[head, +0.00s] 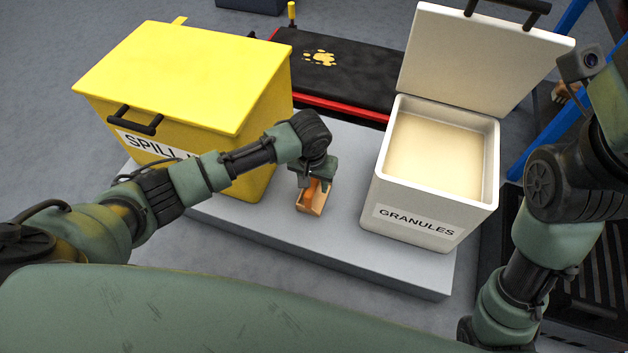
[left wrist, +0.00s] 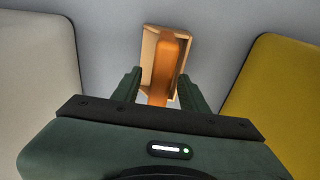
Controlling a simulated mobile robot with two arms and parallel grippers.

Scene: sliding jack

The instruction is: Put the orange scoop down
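The orange scoop (head: 311,198) is on the grey platform between the yellow bin and the white granules box. In the left wrist view its orange handle (left wrist: 169,58) lies along its light, tan-lined tray. My left gripper (head: 316,180) is low over the scoop, pointing down. In the left wrist view its two fingers (left wrist: 158,86) stand apart on either side of the handle, with a visible gap at the left finger. My right arm shows at the right edge of the head view, but its gripper cannot be seen.
The yellow bin (head: 190,75) with a closed lid stands left of the scoop. The white granules box (head: 415,215), lid raised, stands to the right with pale granules (head: 440,155) inside. The platform (head: 330,245) is bare in front. A black mat (head: 345,70) lies behind.

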